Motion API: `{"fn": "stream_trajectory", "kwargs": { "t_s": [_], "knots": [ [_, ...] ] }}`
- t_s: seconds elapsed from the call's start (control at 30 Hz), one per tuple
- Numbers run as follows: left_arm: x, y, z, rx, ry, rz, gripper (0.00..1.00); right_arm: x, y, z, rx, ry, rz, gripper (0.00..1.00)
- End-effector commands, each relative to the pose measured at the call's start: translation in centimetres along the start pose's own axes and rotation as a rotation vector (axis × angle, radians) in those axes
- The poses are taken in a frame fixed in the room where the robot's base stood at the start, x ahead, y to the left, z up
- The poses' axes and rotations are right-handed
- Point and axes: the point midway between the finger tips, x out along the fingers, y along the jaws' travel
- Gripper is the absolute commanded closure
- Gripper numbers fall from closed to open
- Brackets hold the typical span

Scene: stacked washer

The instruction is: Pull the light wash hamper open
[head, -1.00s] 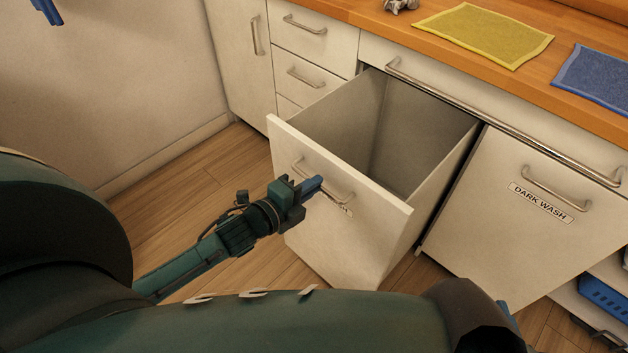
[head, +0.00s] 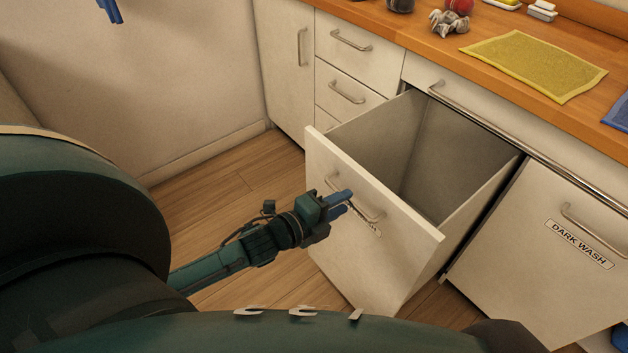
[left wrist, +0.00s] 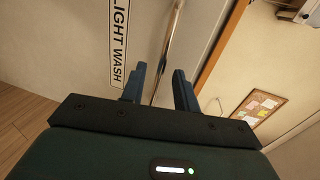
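The light wash hamper (head: 375,240) is a white pull-out bin in the lower cabinets. It stands well out from the cabinet, and its grey inside is empty where I can see it. Its front has a metal bar handle (head: 372,215) and a label partly hidden by my gripper. In the left wrist view the label (left wrist: 119,45) reads LIGHT WASH. My left gripper (head: 345,203) is at the handle, its blue fingers apart. In the left wrist view the handle bar (left wrist: 170,45) runs between the fingertips, with gaps beside it. My right gripper is out of view.
The closed dark wash hamper (head: 560,270) is to the right. Drawers (head: 348,75) and a cabinet door (head: 285,65) are shut on the left. The wooden counter (head: 440,55) holds a yellow cloth (head: 540,65) and small items. Bare floor (head: 215,205) lies left of the hamper.

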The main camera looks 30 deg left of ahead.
Motion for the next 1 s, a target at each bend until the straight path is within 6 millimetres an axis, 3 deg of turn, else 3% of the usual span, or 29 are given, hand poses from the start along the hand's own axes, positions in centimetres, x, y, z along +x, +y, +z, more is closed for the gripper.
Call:
{"fn": "stream_trajectory", "kwargs": {
  "t_s": [0.5, 0.7, 1.0],
  "knots": [
    [-9.9, 0.0, 0.0, -0.001, -0.001, 0.004, 0.69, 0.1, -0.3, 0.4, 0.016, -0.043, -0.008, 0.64],
    [-11.7, 0.0, 0.0, -0.001, -0.001, 0.003, 0.69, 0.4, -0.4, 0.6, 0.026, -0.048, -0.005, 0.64],
    [-12.0, 0.0, 0.0, 0.000, -0.001, 0.001, 0.69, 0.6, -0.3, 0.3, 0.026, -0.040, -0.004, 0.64]
  ]
}}
